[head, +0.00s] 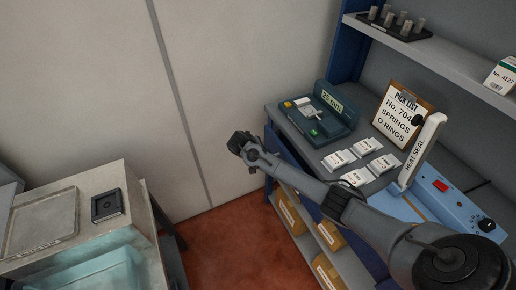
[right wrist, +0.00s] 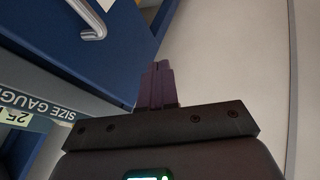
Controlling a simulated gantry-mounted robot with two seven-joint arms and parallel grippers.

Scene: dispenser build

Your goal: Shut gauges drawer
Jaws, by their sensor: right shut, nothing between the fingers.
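In the right wrist view a dark blue drawer front (right wrist: 60,45) with a silver bar handle (right wrist: 93,22) fills the upper left. Beside it is a strip lettered "SIZE GAUGE" (right wrist: 45,104), upside down, with a pale "25" tag. In the head view a blue front (head: 284,150) shows on the bench's left side, partly hidden by my right arm; how far the drawer stands out is unclear. My right gripper (head: 238,141) is in front of it, to its left; its fingers (right wrist: 157,86) are together and empty, apart from the handle. My left gripper is out of view.
On the bench are a green 25 mm case (head: 330,118), several white packets (head: 356,177), a clipboard (head: 404,115) and a blue heat sealer (head: 450,205). A grey machine (head: 75,210) stands left; floor (head: 220,240) between is clear.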

